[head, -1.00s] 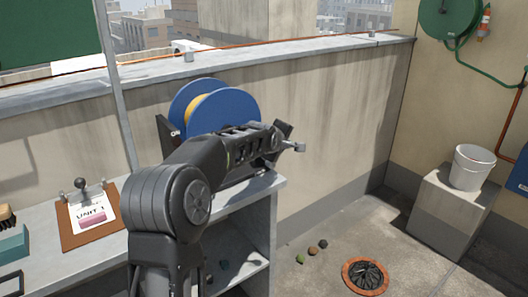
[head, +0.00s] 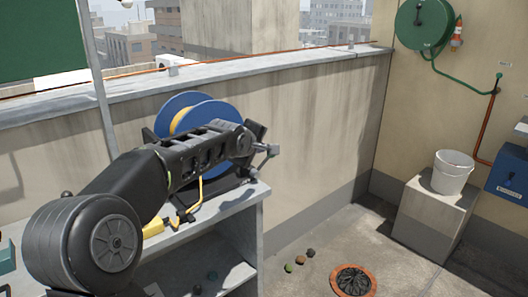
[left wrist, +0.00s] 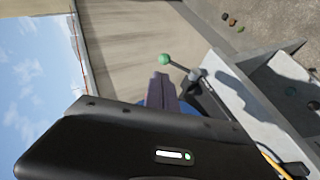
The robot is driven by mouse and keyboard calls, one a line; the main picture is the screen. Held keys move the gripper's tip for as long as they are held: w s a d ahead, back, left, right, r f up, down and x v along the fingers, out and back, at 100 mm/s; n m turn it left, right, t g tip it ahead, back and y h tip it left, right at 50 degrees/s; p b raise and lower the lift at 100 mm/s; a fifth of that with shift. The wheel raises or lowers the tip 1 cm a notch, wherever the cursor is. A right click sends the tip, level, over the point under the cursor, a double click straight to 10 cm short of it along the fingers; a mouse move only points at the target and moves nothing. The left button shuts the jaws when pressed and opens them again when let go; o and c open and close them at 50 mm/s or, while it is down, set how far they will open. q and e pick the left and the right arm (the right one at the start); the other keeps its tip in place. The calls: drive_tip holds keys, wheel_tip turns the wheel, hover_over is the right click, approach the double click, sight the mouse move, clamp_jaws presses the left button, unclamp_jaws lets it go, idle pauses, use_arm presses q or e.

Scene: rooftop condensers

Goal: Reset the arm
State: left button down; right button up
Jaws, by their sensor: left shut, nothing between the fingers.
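My left arm reaches in from the lower left in the head view, over the shelf and in front of the reel. Its gripper (head: 257,131) is at the far end, near the reel's right side, and looks small and dark there. In the left wrist view the fingers (left wrist: 160,88) are together with nothing between them. A short rod with a green ball (left wrist: 165,59) shows just beyond the fingertips. I cannot tell whether they touch. My right gripper is not in view.
A blue reel (head: 216,110) with yellow cord stands on the grey shelf unit (head: 243,197), partly behind my arm. A parapet wall (head: 320,120) runs behind. A white bucket (head: 452,173) sits on a concrete block at right. A round drain (head: 352,281) lies on open floor.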

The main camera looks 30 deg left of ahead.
use_arm(q)
drive_tip(key=shift+v, duration=1)
